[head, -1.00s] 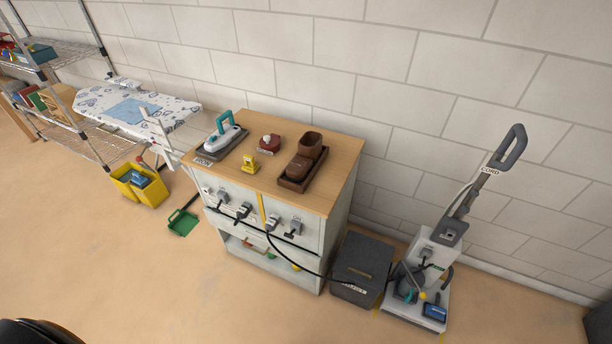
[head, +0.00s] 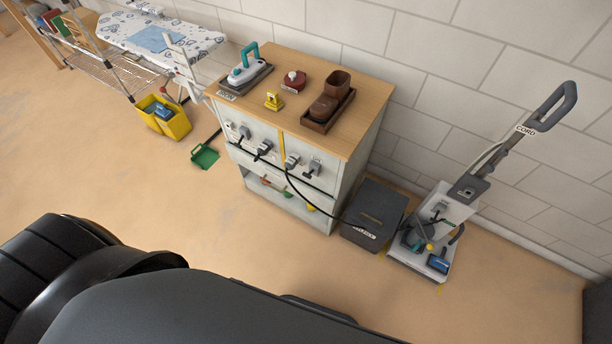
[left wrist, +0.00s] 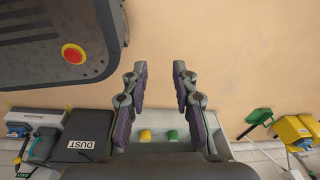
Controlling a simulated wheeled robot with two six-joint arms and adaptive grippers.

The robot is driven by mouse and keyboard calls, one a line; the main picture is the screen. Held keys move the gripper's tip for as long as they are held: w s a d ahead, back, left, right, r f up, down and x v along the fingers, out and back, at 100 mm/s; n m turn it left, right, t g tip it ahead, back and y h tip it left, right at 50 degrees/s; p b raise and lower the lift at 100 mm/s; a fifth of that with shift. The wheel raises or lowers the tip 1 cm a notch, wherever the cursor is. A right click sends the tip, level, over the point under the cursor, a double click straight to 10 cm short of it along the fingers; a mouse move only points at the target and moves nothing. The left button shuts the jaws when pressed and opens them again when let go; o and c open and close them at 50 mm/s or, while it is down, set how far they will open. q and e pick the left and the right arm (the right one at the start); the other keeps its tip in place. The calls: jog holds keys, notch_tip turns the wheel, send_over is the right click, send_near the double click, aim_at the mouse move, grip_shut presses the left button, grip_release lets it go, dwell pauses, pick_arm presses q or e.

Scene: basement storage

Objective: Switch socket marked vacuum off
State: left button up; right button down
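A row of several sockets with grey plugs (head: 291,161) sits on the front of a white cabinet (head: 338,195). Their small labels and switch positions are too small to read, so I cannot tell which is marked vacuum. A black cord runs from the row down toward the upright vacuum (head: 455,205) at the right. My left arm fills the lower left and middle of the head view; its gripper is hidden there. In the left wrist view my left gripper (left wrist: 159,85) is open and empty, fingers apart over the floor and cabinet edge. My right gripper is not seen.
A dark bin (head: 375,212), labelled DUST in the left wrist view (left wrist: 84,136), stands between cabinet and vacuum. A yellow bucket (head: 172,122) and green dustpan (head: 205,157) stand left. Floor before the cabinet is clear.

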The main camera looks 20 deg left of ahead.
pick_arm(q)
jog(key=w+r+t, duration=0.1)
jog(key=w, duration=0.4)
jog(key=w+r+t+b, duration=0.1)
jog(key=w+r, duration=0.1)
jog(key=w, duration=0.4)
jog(key=w+r+t+b, duration=0.1)
jog(key=w+r, duration=0.1)
jog(key=w, duration=0.3)
jog(key=shift+w+d, duration=0.15)
jog(key=shift+d, duration=0.1)
grip_shut()
jog(key=w+d+r+t+h+b, duration=0.1)
jog(key=w+d+r+t, duration=0.15)
jog(key=w+r, duration=0.75)
jog(key=w+d+r+m+t+h+b, duration=0.1)
jog(key=w+r, duration=0.4)
jog(key=r, duration=0.6)
jog(key=w+d+r+m+t+h+b, duration=0.1)
jog(key=w+d+r+t, duration=0.3)
jog(key=r, duration=0.8)
jog(key=shift+w+h, duration=0.3)
jog(key=shift+w, duration=0.65)
